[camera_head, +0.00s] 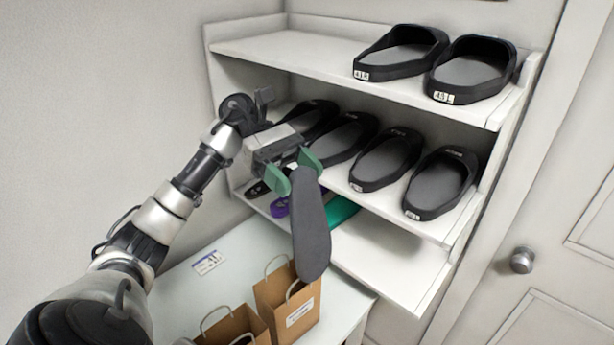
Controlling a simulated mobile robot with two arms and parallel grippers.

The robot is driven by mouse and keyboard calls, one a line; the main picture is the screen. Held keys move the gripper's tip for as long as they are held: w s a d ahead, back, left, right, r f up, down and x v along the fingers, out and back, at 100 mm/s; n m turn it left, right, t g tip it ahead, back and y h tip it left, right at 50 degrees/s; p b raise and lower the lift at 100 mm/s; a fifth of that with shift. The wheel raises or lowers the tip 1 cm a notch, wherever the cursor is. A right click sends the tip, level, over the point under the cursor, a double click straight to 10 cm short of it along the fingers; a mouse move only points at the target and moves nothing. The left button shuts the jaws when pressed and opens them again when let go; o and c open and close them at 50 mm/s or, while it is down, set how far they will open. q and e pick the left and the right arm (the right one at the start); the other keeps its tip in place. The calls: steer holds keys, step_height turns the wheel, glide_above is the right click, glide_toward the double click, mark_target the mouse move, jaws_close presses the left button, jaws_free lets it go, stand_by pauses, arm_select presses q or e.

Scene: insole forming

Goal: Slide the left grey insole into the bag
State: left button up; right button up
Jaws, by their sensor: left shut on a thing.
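My left gripper (297,172), with green fingers, is shut on the upper end of a grey insole (311,225). The insole hangs down, tilted slightly, in front of the shelves. Its lower end overlaps the top of a brown paper bag (272,305) in the picture; I cannot tell whether it is inside the bag or in front of it. This bag has handles and a white label. A second brown paper bag (226,331) stands to its left, cut off by the bottom edge. My right gripper is not in view.
A white shelf unit (290,45) stands behind, with several black shoe-shaped forms (470,70) on its upper two levels. Purple and green items lie lower, partly hidden. The pale table (185,285) has a small label (208,262). A door with a knob (522,260) is at right.

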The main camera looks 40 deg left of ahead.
arm_select(q)
steer(key=shift+w+a+p, duration=0.5)
steer(key=shift+a+p, duration=0.4)
steer(key=shift+a, duration=1.75)
step_height(320, 180, down, 24)
steer(key=b, duration=2.1)
steer(key=shift+r, duration=0.25)
steer(key=shift+a, duration=0.1)
steer(key=o, duration=1.2)
steer(key=shift+a, duration=0.15)
